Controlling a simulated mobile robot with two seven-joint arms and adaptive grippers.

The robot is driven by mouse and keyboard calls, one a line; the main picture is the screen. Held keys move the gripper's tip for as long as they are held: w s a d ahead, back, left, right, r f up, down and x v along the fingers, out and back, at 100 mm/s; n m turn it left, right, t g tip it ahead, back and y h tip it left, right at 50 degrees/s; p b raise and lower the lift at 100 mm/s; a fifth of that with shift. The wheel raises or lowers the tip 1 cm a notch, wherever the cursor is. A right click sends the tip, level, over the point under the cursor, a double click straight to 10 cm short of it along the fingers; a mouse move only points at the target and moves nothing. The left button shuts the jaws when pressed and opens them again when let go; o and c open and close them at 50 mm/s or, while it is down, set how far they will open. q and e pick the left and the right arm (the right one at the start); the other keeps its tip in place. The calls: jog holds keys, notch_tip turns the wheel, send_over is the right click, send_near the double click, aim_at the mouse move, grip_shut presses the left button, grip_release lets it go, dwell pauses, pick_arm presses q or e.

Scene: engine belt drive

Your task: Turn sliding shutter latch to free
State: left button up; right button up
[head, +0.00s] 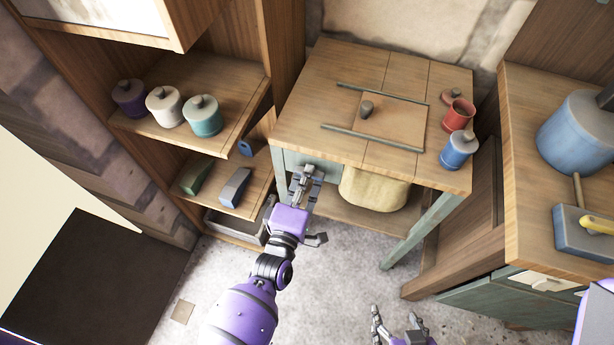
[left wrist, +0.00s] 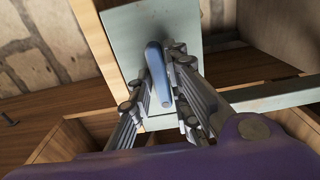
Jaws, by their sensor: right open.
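The latch is a blue lever (left wrist: 157,74), upright on a pale grey-green plate (left wrist: 138,40) at the front of the wooden table. In the left wrist view my left gripper (left wrist: 160,88) has one finger on each side of the lever and looks closed on it. In the head view my left gripper (head: 305,178) is at the grey-green front panel (head: 318,163) and hides the lever. The sliding shutter (head: 395,122) lies flat between two rails on the tabletop, with a dark knob (head: 366,109) on it. My right gripper (head: 398,325) is open and empty, low over the floor.
A tan sack (head: 373,188) sits under the tabletop. Shelves (head: 222,115) with jars are on the left; a workbench (head: 545,125) is on the right. The floor in front is clear.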

pick_arm(q)
grip_shut()
jog(key=shift+m, duration=0.3)
jog(key=m+p, duration=0.1)
jog(key=m, duration=1.6)
jog(key=shift+a+f+p, duration=0.1)
jog(key=shift+f+p, duration=0.1)
jog(key=shift+p, duration=0.15)
jog(key=shift+m, duration=0.3)
jog(key=o, duration=0.6)
grip_release()
jog(key=shift+c, duration=0.2)
jog(key=shift+r, duration=0.15)
